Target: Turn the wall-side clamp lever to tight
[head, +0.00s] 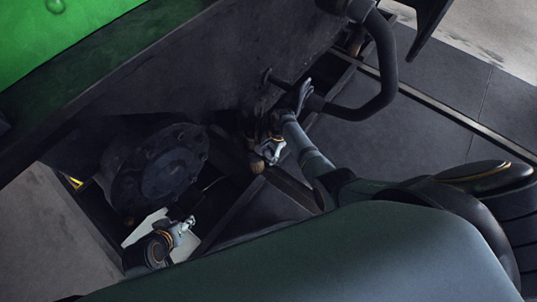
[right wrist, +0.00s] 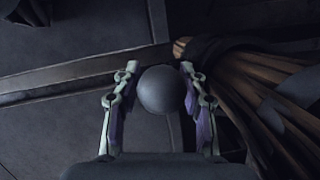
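In the right wrist view a smooth grey ball knob (right wrist: 160,90) sits between the fingertips of my right gripper (right wrist: 159,72). The fingers stand apart on both sides of it, with a small gap on the left; the right fingertip is very close to its edge. In the head view the right gripper (head: 273,150) points down beside a small round knob (head: 258,167), which seems to be the same one. The lever's shaft is hidden, so its angle cannot be told. My left gripper (head: 182,230) is low at the left, small and dim, apparently holding nothing.
A bundle of brown sticks (right wrist: 275,95) lies close to the right finger. A thick curved black pipe (head: 385,75) arches near my right arm. A dark panel (head: 230,65) closes off the upper side.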

